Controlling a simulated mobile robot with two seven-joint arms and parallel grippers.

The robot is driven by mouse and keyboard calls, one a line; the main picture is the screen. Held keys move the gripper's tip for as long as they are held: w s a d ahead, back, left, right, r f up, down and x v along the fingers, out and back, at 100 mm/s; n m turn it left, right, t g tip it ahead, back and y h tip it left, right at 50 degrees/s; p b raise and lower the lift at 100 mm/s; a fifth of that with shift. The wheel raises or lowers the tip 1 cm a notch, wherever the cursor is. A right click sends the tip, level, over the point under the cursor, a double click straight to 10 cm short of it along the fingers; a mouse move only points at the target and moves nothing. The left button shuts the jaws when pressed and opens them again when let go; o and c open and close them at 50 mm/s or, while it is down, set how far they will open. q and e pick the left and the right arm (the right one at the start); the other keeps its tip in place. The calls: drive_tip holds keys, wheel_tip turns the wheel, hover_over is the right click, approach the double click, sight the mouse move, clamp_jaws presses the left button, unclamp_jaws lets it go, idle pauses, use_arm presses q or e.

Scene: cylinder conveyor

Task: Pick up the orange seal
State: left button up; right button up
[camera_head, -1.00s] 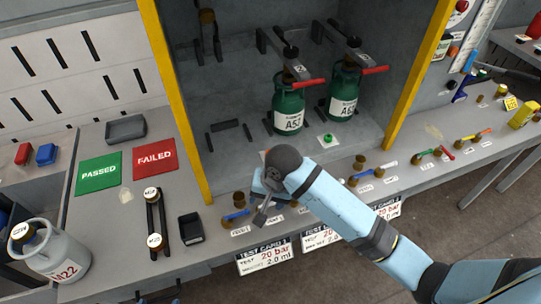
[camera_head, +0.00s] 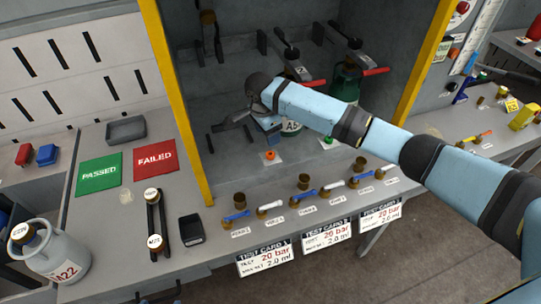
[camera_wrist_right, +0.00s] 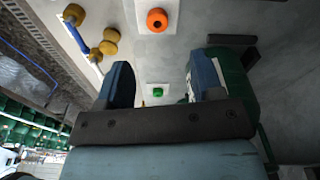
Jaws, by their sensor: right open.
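The orange seal (camera_head: 270,155) is a small ring on a white square on the cabinet floor, in front of the green cylinders. It also shows in the right wrist view (camera_wrist_right: 157,19), at the top centre beyond my fingers. My right gripper (camera_wrist_right: 162,78) is open and empty, with one blue-grey finger on each side. In the head view my right gripper (camera_head: 266,127) is just behind and above the seal, apart from it, and its fingertips are partly hidden by the arm. My left gripper is not in view.
A green seal (camera_head: 328,141) lies to the right. A green cylinder (camera_head: 345,88) stands behind my arm; another is mostly hidden, its label (camera_head: 291,127) showing. Brass valves with coloured handles (camera_head: 272,207) line the bench front. Yellow posts (camera_head: 172,95) flank the cabinet opening.

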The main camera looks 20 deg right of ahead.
sight(271, 154)
drive_tip(key=f, duration=0.9)
drive_tip(key=shift+d, duration=0.4)
drive_tip(key=shift+s+r, duration=0.1)
drive_tip(key=c, duration=1)
